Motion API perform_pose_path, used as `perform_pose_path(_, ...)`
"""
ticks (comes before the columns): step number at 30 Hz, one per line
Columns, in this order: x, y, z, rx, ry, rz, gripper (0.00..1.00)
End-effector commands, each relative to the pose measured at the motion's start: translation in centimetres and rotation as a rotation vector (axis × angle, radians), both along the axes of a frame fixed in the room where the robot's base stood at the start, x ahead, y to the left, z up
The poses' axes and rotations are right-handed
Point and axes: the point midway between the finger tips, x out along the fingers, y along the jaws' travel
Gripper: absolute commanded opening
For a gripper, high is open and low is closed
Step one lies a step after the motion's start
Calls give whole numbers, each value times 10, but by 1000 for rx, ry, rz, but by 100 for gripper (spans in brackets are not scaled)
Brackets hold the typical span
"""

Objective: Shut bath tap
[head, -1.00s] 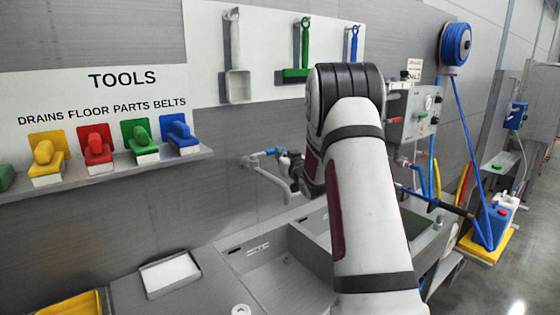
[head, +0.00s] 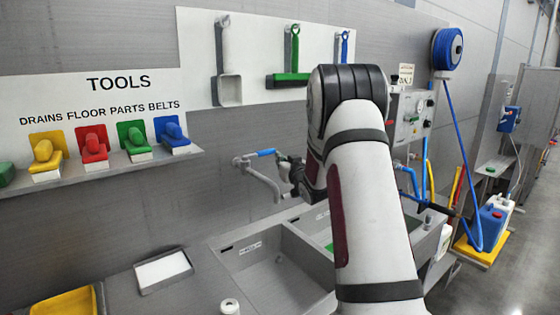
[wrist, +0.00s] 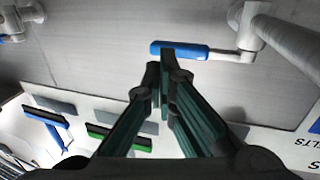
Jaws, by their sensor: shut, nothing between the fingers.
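A wall tap (head: 245,162) with a blue lever (head: 266,152) and a bent grey spout is left of my arm, above a sink basin. The lever points right along the wall. My gripper (head: 284,162) is by the lever's right end, partly hidden by my arm. In the wrist view, the blue lever (wrist: 192,49) lies crosswise at the fingertips. My gripper (wrist: 162,62) is shut and empty there, one tip overlapping the lever's edge; I cannot tell if they touch. Another tap with a blue lever (wrist: 12,38) shows at the upper left.
Sink basins (head: 270,277) lie below my arm. A shelf (head: 105,167) with coloured brushes is on the left wall. A tool board (head: 262,80) hangs above. A blue hose reel (head: 447,48) and canisters (head: 488,225) are at the right.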

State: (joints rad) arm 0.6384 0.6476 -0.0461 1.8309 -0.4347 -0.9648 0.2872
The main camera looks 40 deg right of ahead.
Motion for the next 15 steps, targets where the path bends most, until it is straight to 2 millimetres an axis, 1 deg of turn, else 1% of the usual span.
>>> perform_pose_path(8,-33,2,-1,2,2,0,0)
perform_pose_path(15,-69,5,-1,1,1,1,0)
